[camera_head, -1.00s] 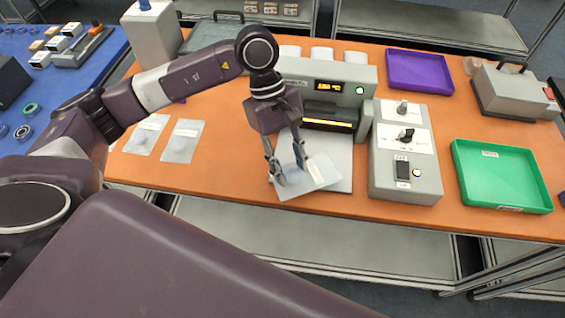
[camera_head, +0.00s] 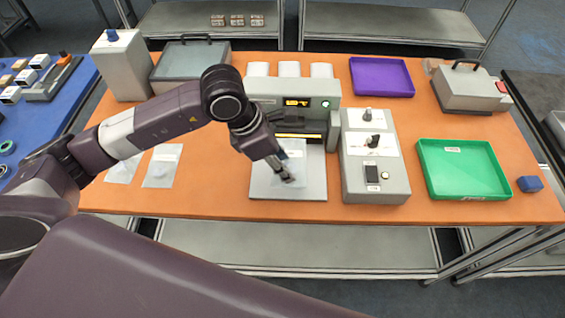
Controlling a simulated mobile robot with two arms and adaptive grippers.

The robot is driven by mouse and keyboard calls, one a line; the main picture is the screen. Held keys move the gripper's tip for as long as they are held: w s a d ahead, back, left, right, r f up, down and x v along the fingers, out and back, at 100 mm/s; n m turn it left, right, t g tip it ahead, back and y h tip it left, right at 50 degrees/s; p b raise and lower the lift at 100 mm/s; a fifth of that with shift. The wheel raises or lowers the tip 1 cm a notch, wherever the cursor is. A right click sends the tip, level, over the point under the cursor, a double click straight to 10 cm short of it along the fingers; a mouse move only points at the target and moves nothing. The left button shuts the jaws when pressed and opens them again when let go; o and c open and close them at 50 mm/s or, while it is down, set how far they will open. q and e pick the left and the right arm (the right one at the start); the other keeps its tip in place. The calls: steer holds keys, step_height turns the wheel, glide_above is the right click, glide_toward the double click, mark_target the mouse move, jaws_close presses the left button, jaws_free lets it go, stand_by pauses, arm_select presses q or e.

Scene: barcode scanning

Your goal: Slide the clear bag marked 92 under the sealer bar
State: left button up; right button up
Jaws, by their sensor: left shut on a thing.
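My left gripper (camera_head: 288,177) is shut on a clear bag (camera_head: 296,167) over the pale plate (camera_head: 309,189) in front of the sealer (camera_head: 261,89). The bag lies close to the dark slot under the sealer bar (camera_head: 299,136). The gripper hides part of the bag, and I cannot read its mark. I cannot tell whether the bag's far edge is inside the slot. The sealer has a lit amber display and a green button. My right gripper is not in view.
Two more clear bags (camera_head: 160,167) lie on the orange table left of the sealer. A grey control box (camera_head: 374,187) stands close to the right of the plate. A green tray (camera_head: 462,192) and a purple tray (camera_head: 381,76) are farther right.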

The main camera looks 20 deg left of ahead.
arm_select(q)
steer(key=shift+f+b, duration=1.15)
steer(key=shift+f, duration=1.7)
steer(key=shift+w+a+f+b, duration=0.1)
steer(key=shift+w+a+b, duration=0.1)
steer(key=shift+w+b, duration=0.4)
steer(key=shift+w+a+b, duration=0.2)
steer(key=shift+w+b, duration=0.05)
steer(key=shift+w, duration=0.6)
steer(key=shift+w+a+f+b, duration=0.1)
steer(key=shift+w+a+b, duration=0.1)
steer(key=shift+w+b, duration=0.4)
steer(key=shift+w+a+r, duration=0.1)
steer(key=shift+w+a, duration=0.1)
steer(key=shift+w, duration=0.7)
steer(key=o, duration=1.2)
steer(key=shift+o, duration=0.2)
